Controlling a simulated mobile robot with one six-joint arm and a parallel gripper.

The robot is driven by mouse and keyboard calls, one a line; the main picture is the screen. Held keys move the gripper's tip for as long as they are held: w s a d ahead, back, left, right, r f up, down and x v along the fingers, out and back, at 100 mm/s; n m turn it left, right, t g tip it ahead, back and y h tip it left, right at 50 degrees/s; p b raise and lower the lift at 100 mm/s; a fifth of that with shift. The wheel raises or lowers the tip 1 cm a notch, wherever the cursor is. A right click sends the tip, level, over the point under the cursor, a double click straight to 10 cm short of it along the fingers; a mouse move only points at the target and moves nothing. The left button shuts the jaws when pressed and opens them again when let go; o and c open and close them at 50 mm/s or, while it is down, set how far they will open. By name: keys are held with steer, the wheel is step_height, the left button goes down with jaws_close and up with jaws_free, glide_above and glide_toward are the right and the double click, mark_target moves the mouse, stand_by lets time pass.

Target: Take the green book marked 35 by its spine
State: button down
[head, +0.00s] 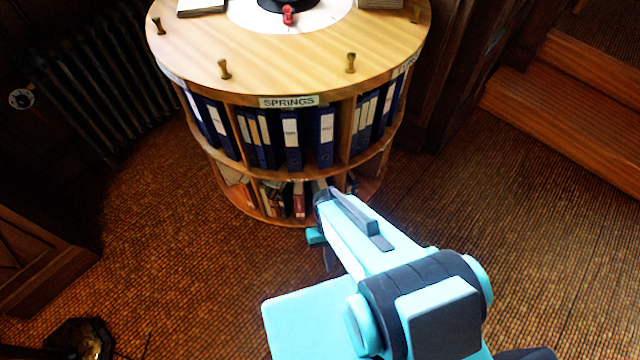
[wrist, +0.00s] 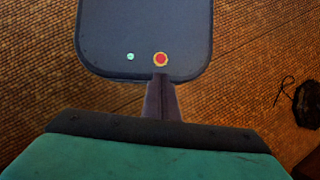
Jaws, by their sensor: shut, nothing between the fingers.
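I cannot make out a green book marked 35 in either view. Books of mixed colours (head: 299,200) stand on the lower shelf of a round wooden cabinet (head: 215,142) in the head view, too small to read, and my arm covers part of that shelf. In the wrist view my gripper (wrist: 160,80) is shut and empty, its dark fingers together over a dark panel with a red button, which looks like part of my own body. In the head view the gripper is mostly hidden by my arm, low in front of the cabinet.
Blue binders (head: 291,140) fill the upper shelf under a label reading SPRINGS (head: 289,101). Small pegs stand on the cabinet top. A radiator (head: 110,75) is at left, wooden steps (head: 570,95) at right. A dark object (head: 80,338) lies at lower left. Floor right of the cabinet is clear.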

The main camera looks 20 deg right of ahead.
steer(key=shift+n+h, duration=0.4)
steer(key=shift+h, duration=0.1)
steer(key=r+p, duration=0.1)
steer(key=d+r+p, duration=0.1)
steer(key=r+p, duration=0.1)
steer(key=d+r+p, duration=0.1)
steer(key=r, duration=0.1)
steer(key=shift+s, duration=0.1)
steer(key=c, duration=1.8)
jaws_free()
steer(key=shift+o, duration=0.2)
